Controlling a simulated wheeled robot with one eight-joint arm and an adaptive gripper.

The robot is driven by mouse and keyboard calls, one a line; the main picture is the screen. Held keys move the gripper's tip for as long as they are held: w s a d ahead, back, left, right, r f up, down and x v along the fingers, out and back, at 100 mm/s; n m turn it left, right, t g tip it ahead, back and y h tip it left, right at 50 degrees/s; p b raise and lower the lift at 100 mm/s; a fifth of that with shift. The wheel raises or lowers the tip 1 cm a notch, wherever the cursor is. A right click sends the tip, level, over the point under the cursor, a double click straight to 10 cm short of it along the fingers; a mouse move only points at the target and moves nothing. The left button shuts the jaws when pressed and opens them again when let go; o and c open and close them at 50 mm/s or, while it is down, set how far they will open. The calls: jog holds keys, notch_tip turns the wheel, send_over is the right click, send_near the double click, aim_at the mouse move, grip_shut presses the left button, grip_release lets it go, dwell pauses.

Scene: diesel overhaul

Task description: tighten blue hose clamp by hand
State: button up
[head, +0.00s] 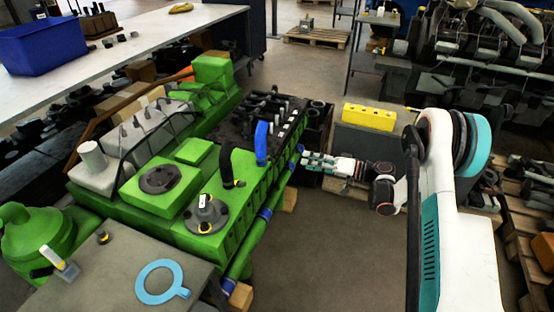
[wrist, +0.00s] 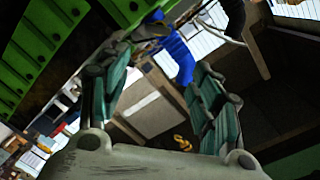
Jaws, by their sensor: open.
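A blue hose (head: 262,143) stands up from the side of the green engine (head: 225,240). A blue curved piece, apparently this hose, shows in the wrist view (wrist: 181,60) beyond and between the fingers. The hose clamp itself is too small to make out for certain. Blue bands sit on the green pipe along the engine's side, one near the front (head: 265,213). My gripper (head: 306,161) is to the right of the engine, near its side and apart from the blue hose. In the wrist view my gripper (wrist: 162,62) has its two fingers spread, with nothing between them.
A black hose (head: 229,165) is left of the blue one. A yellow block (head: 369,116) lies on a grey stand behind my gripper. A grey table (head: 115,285) with a light-blue ring (head: 160,281) is front left. Floor is open right of the engine.

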notch_tip(320, 180, down, 3)
jog(key=y, duration=0.1)
jog(key=b, duration=0.4)
send_near(271, 159)
jog(key=w+a+f, duration=0.1)
jog(key=w+a, duration=0.3)
jog(key=a, duration=0.3)
jog(key=shift+w+a+f, duration=0.15)
jog(key=shift+w+f, duration=0.1)
jog(key=shift+w, duration=0.15)
jog(key=shift+c, duration=0.5)
jog(key=c, duration=1)
